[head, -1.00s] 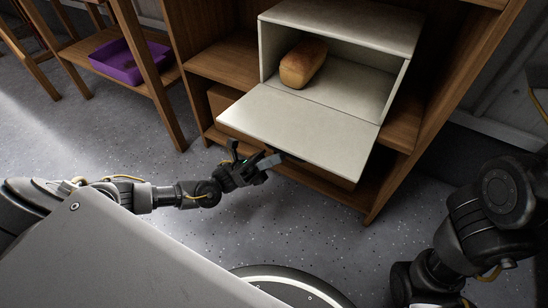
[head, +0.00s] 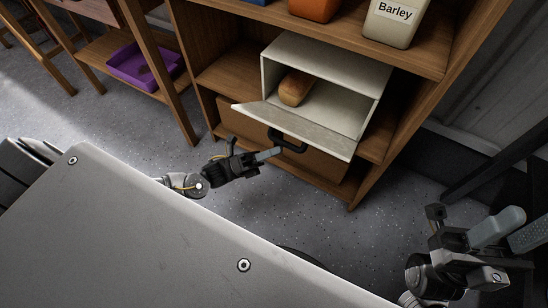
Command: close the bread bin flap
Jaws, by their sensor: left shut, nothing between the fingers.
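The white bread bin (head: 318,50) stands on a shelf of the wooden rack, with its front open. Its flap (head: 300,128) is hinged at the bottom and tilted partly up, with a black handle (head: 287,141) on its outer face. A loaf of bread (head: 295,89) lies inside. My left gripper (head: 272,153) is shut and empty, its fingertips at the flap's underside beside the handle. I cannot tell whether they touch it.
A canister labelled Barley (head: 393,22) and an orange container (head: 314,8) stand on the shelf above the bin. A brown box (head: 252,131) sits below the flap. A purple bin (head: 140,65) is on a rack at left. Speckled floor is clear before the shelf.

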